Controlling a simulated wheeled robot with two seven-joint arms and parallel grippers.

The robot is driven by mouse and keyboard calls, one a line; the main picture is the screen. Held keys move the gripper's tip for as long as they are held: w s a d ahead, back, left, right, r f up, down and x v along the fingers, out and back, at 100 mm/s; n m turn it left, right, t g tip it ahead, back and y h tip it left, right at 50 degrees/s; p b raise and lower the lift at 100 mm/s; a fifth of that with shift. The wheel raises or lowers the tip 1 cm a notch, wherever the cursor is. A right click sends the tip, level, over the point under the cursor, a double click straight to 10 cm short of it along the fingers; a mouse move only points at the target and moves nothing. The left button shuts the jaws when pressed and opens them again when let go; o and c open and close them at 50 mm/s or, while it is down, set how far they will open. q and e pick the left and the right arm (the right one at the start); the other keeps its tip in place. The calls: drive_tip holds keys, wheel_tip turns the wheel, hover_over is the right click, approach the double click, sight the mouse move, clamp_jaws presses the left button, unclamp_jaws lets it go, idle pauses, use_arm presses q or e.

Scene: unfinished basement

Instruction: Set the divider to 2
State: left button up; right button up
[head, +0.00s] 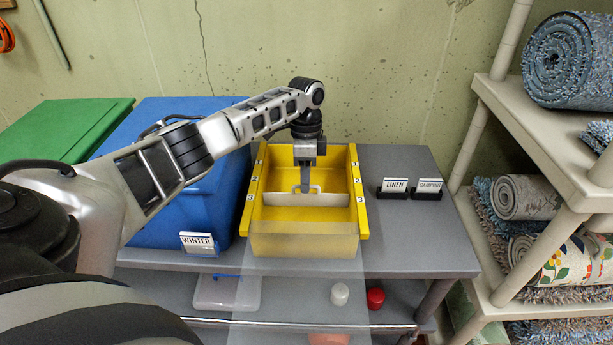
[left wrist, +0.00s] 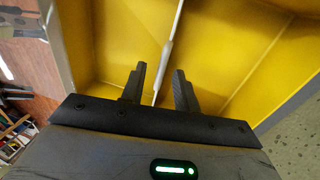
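The yellow bin (head: 332,158) stands on the grey table, with number marks on its side rims. A white divider (head: 330,200) with a raised handle crosses the bin, level with the 3 marks (head: 361,200). The 2 mark (head: 357,182) is just behind on the right rim. My left gripper (head: 305,189) points down into the bin at the divider's handle. In the left wrist view its fingers (left wrist: 158,88) are apart, with the thin white divider (left wrist: 167,60) running between them and a gap on the right side. My right gripper is not in view.
Left of the bin is a blue box (head: 190,208) with a WINTER card (head: 198,243); a green box (head: 62,130) is further left. LINEN (head: 395,187) and CAMPING (head: 428,187) cards stand right of the bin. A shelf with rolled rugs (head: 570,62) is at the right.

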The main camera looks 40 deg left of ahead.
use_arm(q)
wheel_tip(320, 180, up, 16)
drive_tip(key=w+a, duration=0.1)
drive_tip(key=w, duration=0.1)
drive_tip(key=shift+w+a+f, duration=0.15)
drive_tip(key=shift+w+a, duration=0.1)
drive_tip(key=shift+a, duration=0.15)
drive_tip(key=shift+f, duration=0.1)
idle(0.4)
